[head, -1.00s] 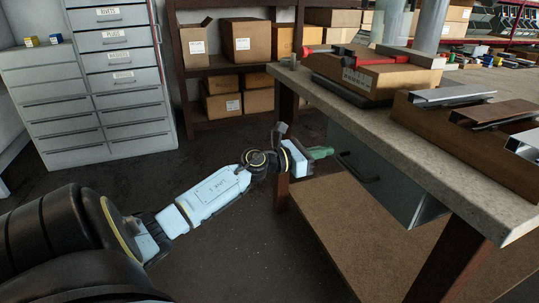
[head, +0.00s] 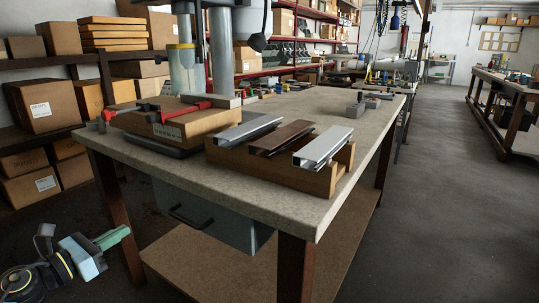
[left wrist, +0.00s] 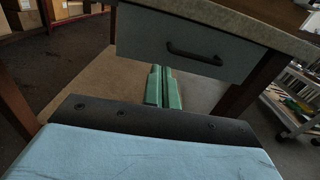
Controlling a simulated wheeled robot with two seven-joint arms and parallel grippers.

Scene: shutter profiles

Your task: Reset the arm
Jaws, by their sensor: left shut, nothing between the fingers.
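My left gripper (head: 113,238) has green fingers and shows at the lower left of the head view, beside the near left leg of the workbench and below the level of its top. In the left wrist view its two green fingers (left wrist: 163,88) lie side by side, shut and empty, in front of the space under the bench drawer (left wrist: 185,42). The grey drawer also shows in the head view (head: 215,222), closed, to the right of the gripper. My right gripper is not in view.
The workbench (head: 262,203) carries a wooden rack (head: 270,168) with three shutter profiles and a box with a red clamp (head: 185,112). Shelves with cardboard boxes (head: 40,103) stand at the left. The floor (head: 430,210) right of the bench is clear.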

